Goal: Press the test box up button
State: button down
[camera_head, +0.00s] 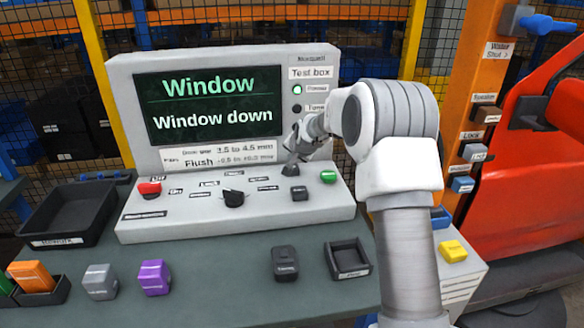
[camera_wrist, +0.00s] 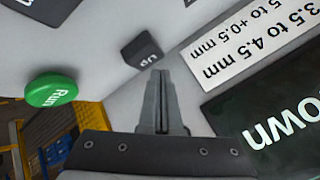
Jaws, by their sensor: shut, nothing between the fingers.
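The up button (camera_wrist: 143,50) is a dark block on the grey sloped panel, its "up" label inverted in the wrist view. My gripper (camera_wrist: 160,75) is shut and empty. In the wrist view its fingertips end beside the button's labelled edge; whether they touch it I cannot tell. The test box (camera_head: 345,205) has a screen (camera_head: 215,105) reading "Window" and "Window down".
A green Run button (camera_wrist: 50,90) stands beside the up button. A dark knob (camera_head: 233,198) and a red button (camera_head: 149,188) are farther left. A small black tray (camera_head: 348,259) and a dark block (camera_head: 285,263) are in front. A red door (camera_head: 530,180) is at right.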

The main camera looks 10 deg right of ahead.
jog(key=shift+f+b, duration=0.45)
jog(key=shift+f, duration=0.05)
